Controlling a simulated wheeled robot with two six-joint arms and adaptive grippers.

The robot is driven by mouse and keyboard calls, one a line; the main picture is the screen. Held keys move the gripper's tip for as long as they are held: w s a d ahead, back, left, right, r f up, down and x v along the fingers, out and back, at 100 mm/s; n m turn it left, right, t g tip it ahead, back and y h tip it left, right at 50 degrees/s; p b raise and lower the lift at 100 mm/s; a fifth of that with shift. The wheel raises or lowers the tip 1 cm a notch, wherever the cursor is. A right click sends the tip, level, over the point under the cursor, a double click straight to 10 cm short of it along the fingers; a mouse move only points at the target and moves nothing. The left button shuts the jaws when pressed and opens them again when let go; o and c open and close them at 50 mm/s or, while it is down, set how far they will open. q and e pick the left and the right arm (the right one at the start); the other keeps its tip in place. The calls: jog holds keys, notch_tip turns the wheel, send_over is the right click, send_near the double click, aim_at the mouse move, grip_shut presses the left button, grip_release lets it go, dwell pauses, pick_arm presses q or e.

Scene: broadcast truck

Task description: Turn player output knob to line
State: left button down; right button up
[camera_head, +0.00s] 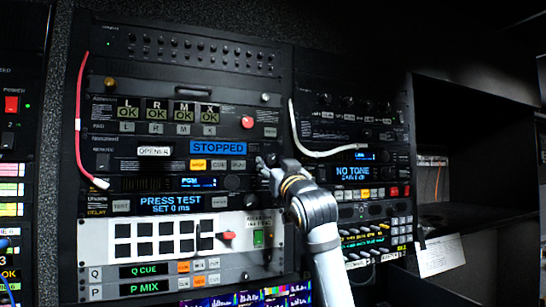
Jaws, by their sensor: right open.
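The player unit (180,163) is a dark rack panel with an OPENER label (154,151) and a blue STOPPED display (218,148). Several small buttons, one lit orange, sit below the display. My right gripper (262,164) is open at the right end of this panel, its arm coming up from below. The gripper covers that part of the panel, so the output knob and its setting cannot be made out, nor whether the fingers touch it. My left gripper is not in view.
A red cable (79,110) hangs down the rack's left side. A white cable (297,135) loops at the right rack. A dark open shelf (470,170) lies at right.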

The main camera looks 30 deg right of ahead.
jog(key=shift+a, duration=0.1)
jog(key=shift+c, duration=0.8)
grip_shut()
jog(key=shift+n+y, duration=0.8)
jog(key=shift+n, duration=0.4)
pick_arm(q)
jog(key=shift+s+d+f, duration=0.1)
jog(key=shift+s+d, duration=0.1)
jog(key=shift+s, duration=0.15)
pick_arm(e)
jog(key=shift+o, duration=0.8)
grip_release()
